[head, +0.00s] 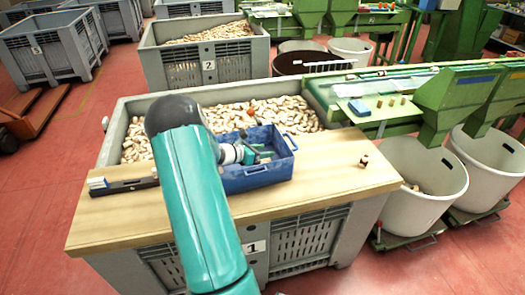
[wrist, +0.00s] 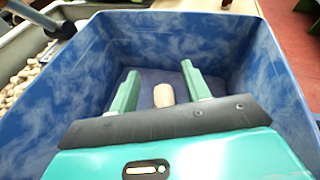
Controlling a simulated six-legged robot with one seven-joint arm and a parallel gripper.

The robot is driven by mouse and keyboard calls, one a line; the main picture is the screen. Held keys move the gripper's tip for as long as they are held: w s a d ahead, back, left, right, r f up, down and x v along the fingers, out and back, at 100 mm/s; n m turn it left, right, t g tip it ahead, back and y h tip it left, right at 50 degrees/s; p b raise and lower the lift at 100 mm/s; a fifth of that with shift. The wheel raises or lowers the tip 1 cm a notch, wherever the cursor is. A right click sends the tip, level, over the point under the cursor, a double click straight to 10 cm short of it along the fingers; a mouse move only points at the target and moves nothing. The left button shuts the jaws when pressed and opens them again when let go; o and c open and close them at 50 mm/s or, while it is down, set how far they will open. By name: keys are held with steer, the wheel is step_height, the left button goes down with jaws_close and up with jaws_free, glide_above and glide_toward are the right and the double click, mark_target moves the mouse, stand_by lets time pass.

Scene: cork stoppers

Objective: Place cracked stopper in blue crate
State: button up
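The blue crate (head: 256,179) stands on the wooden board; its walls surround my gripper in the wrist view (wrist: 72,85). My gripper (head: 262,153) is inside the crate. In the wrist view my gripper (wrist: 160,72) has its two green fingers apart. A pale cork stopper (wrist: 163,95) is between them, with a gap on each side, seemingly on the crate floor. No crack can be made out on it. In the head view it is hidden. Another small stopper (head: 364,161), brown with dark marks, is on the board right of the crate.
A grey bin (head: 122,120) full of stoppers (head: 290,113) lies behind the board. A dark tray (head: 125,186) with small items is at the board's left. A green conveyor (head: 385,85) and white buckets (head: 420,190) stand to the right. The board's right part is mostly clear.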

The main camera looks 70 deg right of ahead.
steer(key=shift+r, duration=0.5)
steer(key=v, duration=1.2)
steer(key=shift+r, duration=0.15)
